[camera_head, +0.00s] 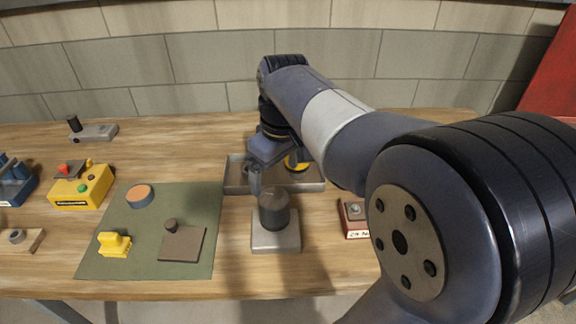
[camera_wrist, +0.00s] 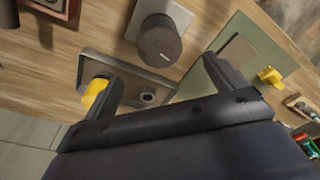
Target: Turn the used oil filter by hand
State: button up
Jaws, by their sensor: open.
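The oil filter (camera_head: 274,208) is a dark grey cylinder standing upright on a light grey metal block (camera_head: 275,243). The filter also shows in the wrist view (camera_wrist: 160,41), at the upper middle with its round end facing the camera. My gripper (camera_head: 268,178) is just behind and above the filter in the head view. In the wrist view my gripper (camera_wrist: 163,70) has its two fingers spread wide and empty. The filter lies beyond the fingertips, roughly between their lines, apart from them as far as I can tell.
A shallow grey tray (camera_head: 236,183) behind the filter holds a yellow item (camera_head: 297,162). A green mat (camera_head: 172,210) at left carries an orange-topped disc, a yellow piece and a brown plate. A red-sided box (camera_head: 355,218) stands at right. A yellow button box (camera_head: 82,188) is farther left.

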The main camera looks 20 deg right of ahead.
aim_at(273, 194)
jog(key=f, duration=0.6)
jog(key=w+f, duration=0.1)
jog(key=f, duration=0.3)
jog(key=shift+a, duration=0.3)
jog(key=c, duration=1.3)
jog(key=shift+n, duration=1.2)
jog(key=o, duration=0.6)
jog(key=c, duration=0.4)
